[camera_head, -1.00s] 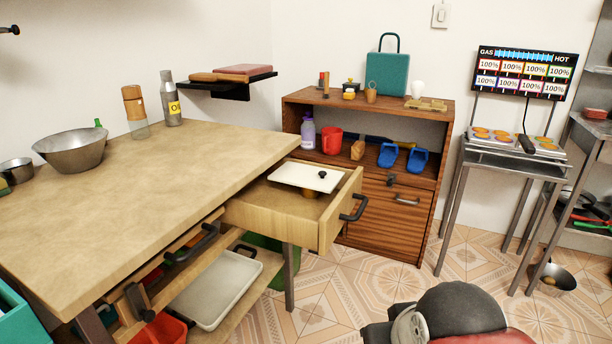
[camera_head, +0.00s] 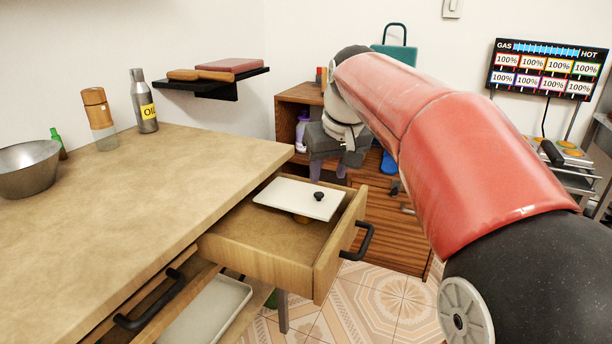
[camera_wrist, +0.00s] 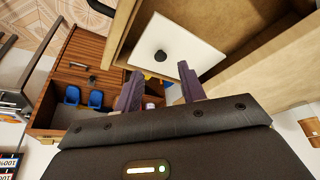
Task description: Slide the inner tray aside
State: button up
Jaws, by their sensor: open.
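The inner tray (camera_head: 299,198) is a flat white panel with a small black knob (camera_head: 318,195). It lies across the back part of an open wooden drawer (camera_head: 262,238) under the table top. In the wrist view the white tray (camera_wrist: 178,42) and its dark knob (camera_wrist: 160,56) show beyond the fingertips. My gripper (camera_head: 328,172) is above and behind the drawer in the head view, apart from the tray. In the wrist view its two purple-grey fingers (camera_wrist: 159,82) are spread and empty. Something yellow lies partly hidden under the tray.
The wooden table top (camera_head: 140,185) is beside the drawer, with a metal bowl (camera_head: 28,168) and bottles at its back. A black drawer handle (camera_head: 365,238) sticks out in front. A brown cabinet (camera_head: 385,225) stands behind, partly hidden by my arm.

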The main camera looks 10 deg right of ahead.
aim_at(319, 194)
jog(key=shift+w+f, duration=0.2)
jog(key=shift+w, duration=0.75)
jog(key=b+x, duration=0.1)
jog(key=x, duration=0.6)
jog(key=shift+s+f, duration=0.1)
jog(key=shift+s, duration=0.05)
grip_shut()
